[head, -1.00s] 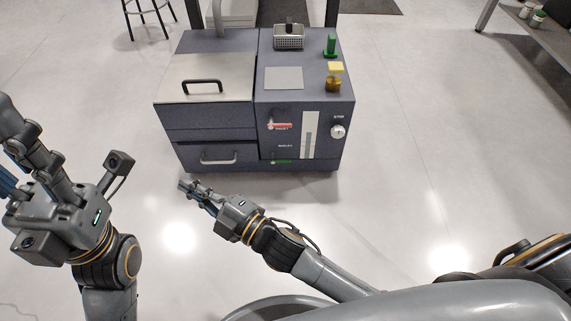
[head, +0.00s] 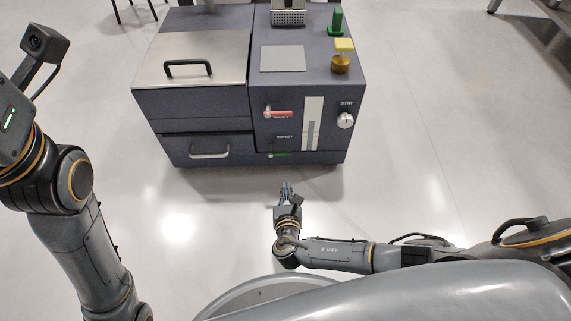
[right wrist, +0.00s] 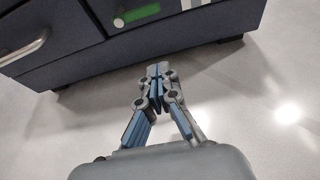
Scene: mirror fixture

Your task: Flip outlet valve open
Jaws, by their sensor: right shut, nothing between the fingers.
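The outlet valve's green handle (head: 279,154) lies level at the lower front of the dark machine (head: 215,103), under the OUTLET label. The green handle also shows at the top of the right wrist view (right wrist: 138,14). My right gripper (head: 286,187) is in front of and below the handle, apart from it, pointing toward the machine. In the right wrist view its fingers (right wrist: 157,72) are together with nothing between them. My left arm stands at the left of the head view, and its fingers are outside the picture.
A red inlet handle (head: 279,113) sits above the outlet, left of a level gauge (head: 313,122). A STIR knob (head: 345,120) is at the right. A drawer with a pale handle (head: 209,151) is at the left. The floor in front of the machine is clear.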

